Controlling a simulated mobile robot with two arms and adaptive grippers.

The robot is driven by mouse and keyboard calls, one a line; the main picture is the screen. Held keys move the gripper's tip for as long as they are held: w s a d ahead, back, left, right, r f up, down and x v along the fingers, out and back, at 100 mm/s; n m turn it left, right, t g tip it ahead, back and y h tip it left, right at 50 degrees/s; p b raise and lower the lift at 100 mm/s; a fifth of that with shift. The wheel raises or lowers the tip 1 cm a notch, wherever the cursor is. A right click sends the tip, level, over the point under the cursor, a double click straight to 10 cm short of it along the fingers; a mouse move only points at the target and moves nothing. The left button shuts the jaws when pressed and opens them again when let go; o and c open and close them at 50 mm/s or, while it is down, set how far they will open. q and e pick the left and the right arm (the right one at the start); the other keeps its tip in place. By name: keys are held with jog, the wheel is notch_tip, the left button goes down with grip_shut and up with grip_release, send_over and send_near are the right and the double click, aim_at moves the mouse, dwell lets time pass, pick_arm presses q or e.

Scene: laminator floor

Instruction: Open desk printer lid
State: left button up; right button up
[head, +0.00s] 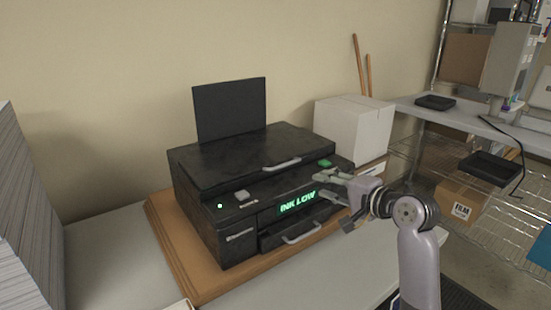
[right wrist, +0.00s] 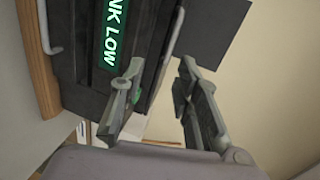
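The black desk printer (head: 235,225) stands on a wooden board, its display reading "INK LOW". Its lid (head: 235,160) lies closed on top, with a grey handle (head: 282,163) at its front edge. My right gripper (head: 322,186) is open beside the printer's front right corner, near the display. In the right wrist view the two fingers (right wrist: 160,80) are spread, with the printer body (right wrist: 85,75) beyond them and the lid handle (right wrist: 172,35) near the top. I see nothing held between the fingers. My left gripper is in neither view.
The wooden board (head: 170,235) rests on a pale table (head: 110,260). A white box (head: 350,130) stands behind the printer's right side. A lower handle (head: 301,233) sticks out from the front tray. Wire shelves with a cardboard box (head: 458,203) are at the right.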

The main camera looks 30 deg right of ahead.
jog(key=w+r, duration=0.1)
jog(key=p, duration=0.2)
send_near(287, 165)
jog(key=shift+m, duration=0.3)
jog(key=p+x, duration=0.2)
jog(key=x, duration=0.7)
jog(key=shift+w+d, duration=0.15)
jog(key=shift+w, duration=0.2)
jog(key=shift+w+f, duration=0.15)
jog(key=shift+w, duration=0.3)
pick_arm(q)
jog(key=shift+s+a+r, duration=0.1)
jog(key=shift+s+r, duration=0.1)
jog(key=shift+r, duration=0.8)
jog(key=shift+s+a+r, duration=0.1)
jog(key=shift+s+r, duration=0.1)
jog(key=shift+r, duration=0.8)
pick_arm(e)
grip_shut()
jog(key=shift+f, duration=0.1)
